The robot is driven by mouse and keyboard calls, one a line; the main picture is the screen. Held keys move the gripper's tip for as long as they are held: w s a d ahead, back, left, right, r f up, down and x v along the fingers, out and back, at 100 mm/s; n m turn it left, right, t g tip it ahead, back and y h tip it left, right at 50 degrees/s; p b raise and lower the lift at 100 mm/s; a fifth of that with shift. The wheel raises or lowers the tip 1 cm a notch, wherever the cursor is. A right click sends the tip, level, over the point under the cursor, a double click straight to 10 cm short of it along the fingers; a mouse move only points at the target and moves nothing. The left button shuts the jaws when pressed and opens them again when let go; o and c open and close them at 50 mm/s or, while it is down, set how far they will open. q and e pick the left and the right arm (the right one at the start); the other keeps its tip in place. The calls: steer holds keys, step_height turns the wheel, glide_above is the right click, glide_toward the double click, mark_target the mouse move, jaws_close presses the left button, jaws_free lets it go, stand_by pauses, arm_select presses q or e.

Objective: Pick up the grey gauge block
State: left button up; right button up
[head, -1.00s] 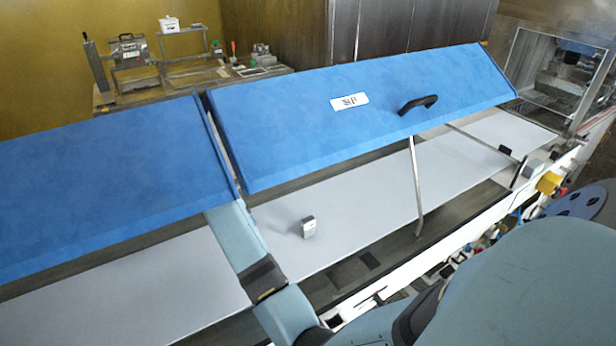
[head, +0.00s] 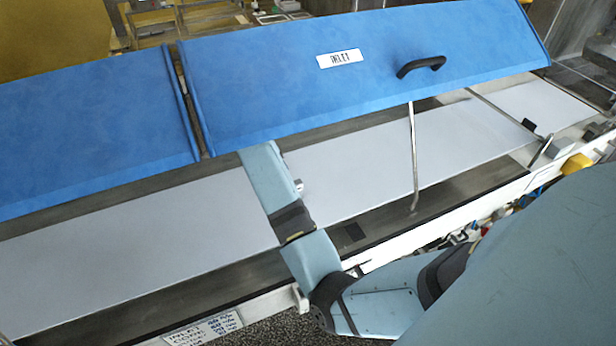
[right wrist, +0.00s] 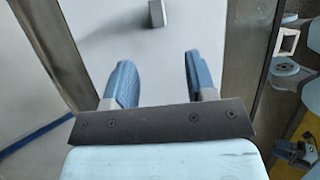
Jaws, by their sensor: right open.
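The grey gauge block (right wrist: 156,13) stands on the pale belt (right wrist: 165,38) at the top of the right wrist view. My right gripper (right wrist: 159,62) is open and empty, its two blue fingers pointing toward the block. The block is apart from the fingers, just beyond the tips and roughly in line with the gap between them. There the right gripper is hidden beneath the blue cover.
The raised blue cover (head: 250,95) with a black handle (head: 421,66) hangs over the belt. A thin metal strut (head: 414,160) stands right of my arm. A white side rail (head: 450,205) runs along the near edge. The belt around the block looks clear.

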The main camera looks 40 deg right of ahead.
steer(key=x, duration=0.5)
steer(key=b+x, duration=0.1)
steer(key=x, duration=0.2)
steer(key=shift+d+r, duration=0.1)
steer(key=shift+d, duration=0.2)
steer(key=shift+x, duration=0.8)
steer(key=p+x, duration=0.1)
steer(key=x, duration=0.2)
steer(key=shift+d+f, duration=0.25)
steer(key=shift+f, duration=0.1)
steer(key=shift+d+f, duration=0.1)
steer(key=shift+f, duration=0.15)
arm_select(q)
steer(key=shift+d+f, duration=0.15)
steer(key=shift+d, duration=0.3)
arm_select(e)
steer(key=shift+c, duration=0.5)
